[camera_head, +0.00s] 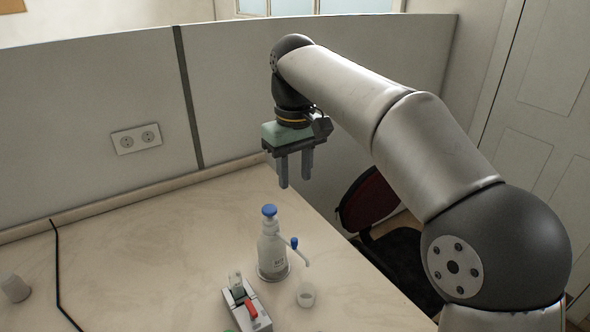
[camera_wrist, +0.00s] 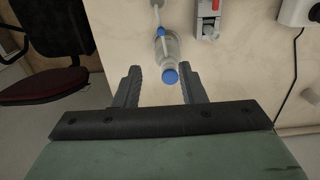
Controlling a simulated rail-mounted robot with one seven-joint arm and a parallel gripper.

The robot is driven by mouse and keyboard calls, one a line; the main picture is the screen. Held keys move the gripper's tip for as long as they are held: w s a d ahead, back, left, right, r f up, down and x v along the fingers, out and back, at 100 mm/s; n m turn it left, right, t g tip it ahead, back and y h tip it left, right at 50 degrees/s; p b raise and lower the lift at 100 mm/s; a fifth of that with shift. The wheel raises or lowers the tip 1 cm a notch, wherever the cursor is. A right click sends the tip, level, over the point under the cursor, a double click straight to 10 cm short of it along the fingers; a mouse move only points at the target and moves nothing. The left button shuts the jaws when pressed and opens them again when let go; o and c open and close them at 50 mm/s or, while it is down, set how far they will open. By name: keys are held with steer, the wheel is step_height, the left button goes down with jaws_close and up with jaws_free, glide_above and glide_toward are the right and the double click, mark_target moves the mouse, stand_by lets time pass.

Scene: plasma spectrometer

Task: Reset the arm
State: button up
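My gripper (camera_head: 295,171) hangs from the arm above the back right part of the table, pointing down. Its two dark fingers are apart with nothing between them. In the wrist view my gripper (camera_wrist: 158,88) also shows open and empty. A clear bottle with a blue cap (camera_head: 271,248) stands upright on the table, below and apart from the gripper. In the wrist view the bottle (camera_wrist: 167,50) appears beyond the fingertips.
A small device with a red lever (camera_head: 249,307) and a small cup (camera_head: 306,294) are near the bottle. A black cable (camera_head: 57,270) crosses the left of the table (camera_head: 150,250). A partition (camera_head: 90,110) stands behind. A red and black chair (camera_head: 370,200) is at the right.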

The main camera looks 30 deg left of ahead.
stand_by(0.4)
steer(key=s+d+m+p, duration=0.1)
steer(key=d+m+p, duration=0.4)
steer(key=d, duration=1.8)
steer(key=s+d+f+m+p, duration=0.1)
steer(key=s+d+f+m, duration=0.2)
steer(key=s+d, duration=0.4)
steer(key=s+d+f+m+t+p, duration=0.1)
steer(key=s+d+f+m, duration=0.3)
steer(key=s+d+f, duration=0.2)
steer(key=s+d, duration=0.2)
steer(key=d, duration=0.2)
steer(key=shift+s+d, duration=0.2)
steer(key=shift+d, duration=0.15)
